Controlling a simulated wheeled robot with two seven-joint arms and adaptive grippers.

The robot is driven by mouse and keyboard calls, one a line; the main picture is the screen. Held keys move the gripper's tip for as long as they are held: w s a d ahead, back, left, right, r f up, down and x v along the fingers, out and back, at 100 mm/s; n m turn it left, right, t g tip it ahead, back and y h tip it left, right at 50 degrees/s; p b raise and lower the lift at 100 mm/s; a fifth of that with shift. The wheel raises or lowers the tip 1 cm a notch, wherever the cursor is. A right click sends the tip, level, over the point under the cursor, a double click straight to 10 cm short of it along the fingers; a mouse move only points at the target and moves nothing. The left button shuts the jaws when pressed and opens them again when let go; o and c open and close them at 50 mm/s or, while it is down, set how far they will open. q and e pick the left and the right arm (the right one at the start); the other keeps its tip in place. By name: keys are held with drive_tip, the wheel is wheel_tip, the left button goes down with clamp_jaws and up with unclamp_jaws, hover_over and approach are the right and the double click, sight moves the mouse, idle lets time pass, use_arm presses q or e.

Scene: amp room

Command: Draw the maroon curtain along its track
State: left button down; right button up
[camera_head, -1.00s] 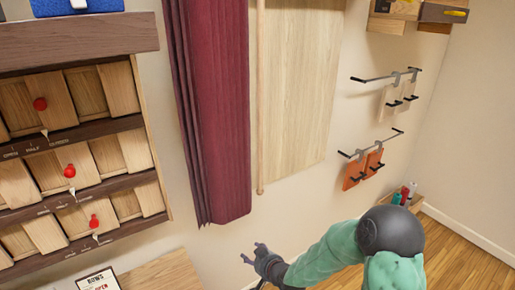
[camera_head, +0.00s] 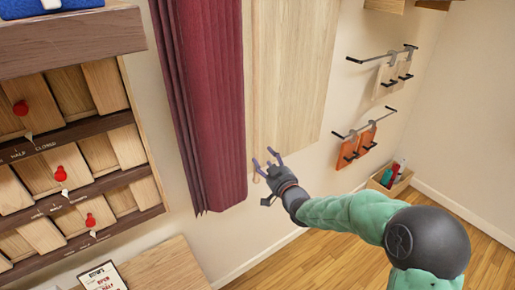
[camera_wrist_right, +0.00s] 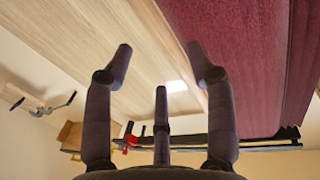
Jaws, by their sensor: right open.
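The maroon curtain (camera_head: 205,100) hangs in gathered folds on the wall in the head view. A thin wooden rod (camera_head: 254,90) hangs just right of it, in front of a pale wood panel (camera_head: 292,80). My right gripper (camera_head: 263,157) is open, its fingers pointing up near the rod's lower end and just right of the curtain's lower edge. I cannot tell whether it touches the rod. In the right wrist view the curtain (camera_wrist_right: 240,60) fills the upper right, beyond the spread, empty fingers (camera_wrist_right: 159,62). The curtain's track is out of view, and so is my left gripper.
A wooden cabinet with sliding panels and red knobs (camera_head: 60,174) stands at the left. Wall rails with hanging wood and orange pieces (camera_head: 356,148) are at the right. A sign (camera_head: 102,277) stands on a wooden surface below. A small box (camera_head: 390,180) sits near the floor.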

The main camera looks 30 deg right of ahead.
drive_tip(key=w, duration=0.7)
drive_tip(key=shift+d, duration=0.35)
clamp_jaws()
